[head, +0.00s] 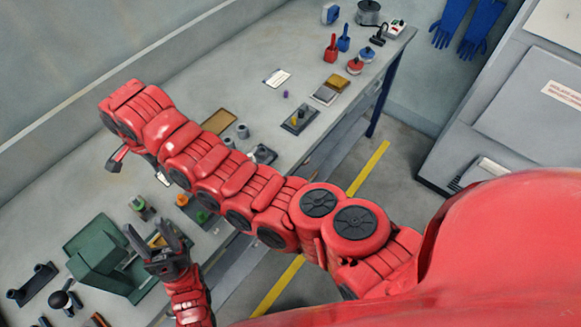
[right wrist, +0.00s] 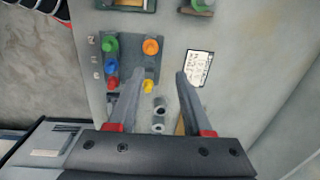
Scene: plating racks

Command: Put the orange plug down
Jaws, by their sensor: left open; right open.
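The orange plug (right wrist: 150,47) stands on a dark grey rack plate (right wrist: 131,64) among green (right wrist: 110,44), blue (right wrist: 111,65), red (right wrist: 112,82) and yellow (right wrist: 148,86) plugs. An orange piece (head: 182,199) also shows just below my right arm in the head view. My right gripper (right wrist: 159,72) is open with nothing between its fingers; its left fingertip lies just below the orange plug in the right wrist view, apparently apart from it. In the head view my right arm hides part of the rack. My left gripper (head: 148,227) is open above the bench, near a green fixture.
The green fixture (head: 98,258) stands at lower left on the grey bench (head: 215,95). Grey cylinders (right wrist: 158,105) and a white label card (right wrist: 199,68) lie near my right fingers.

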